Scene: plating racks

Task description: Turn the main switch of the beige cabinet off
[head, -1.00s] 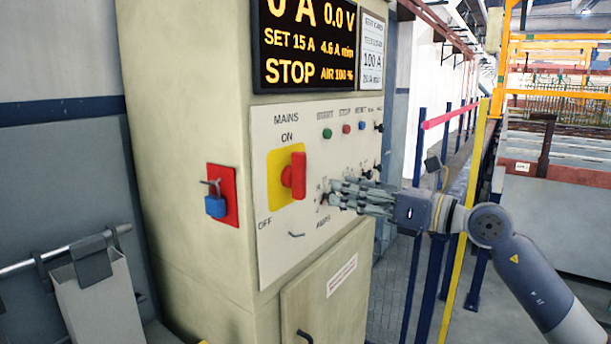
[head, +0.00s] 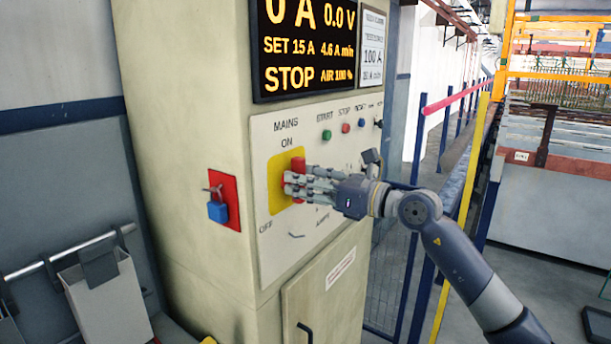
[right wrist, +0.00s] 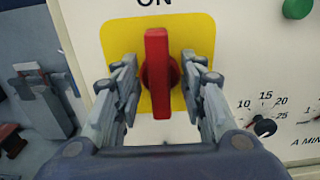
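The beige cabinet (head: 185,130) stands in the middle of the head view. Its red main switch handle (head: 298,165) sits on a yellow plate (head: 277,188) between the ON and OFF marks. In the right wrist view the red handle (right wrist: 157,75) is upright, pointing toward ON, on the yellow plate (right wrist: 190,32). My right gripper (head: 291,187) is in front of the switch. In the right wrist view the fingers of my right gripper (right wrist: 161,90) are open, one on each side of the handle, with gaps visible. My left gripper is not in view.
A blue padlock (head: 217,211) hangs on a red plate left of the switch. A green button (head: 327,135) and a red button (head: 346,128) are above right. A dial (right wrist: 264,126) lies right of the switch. A blue post (head: 418,140) stands right of the cabinet.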

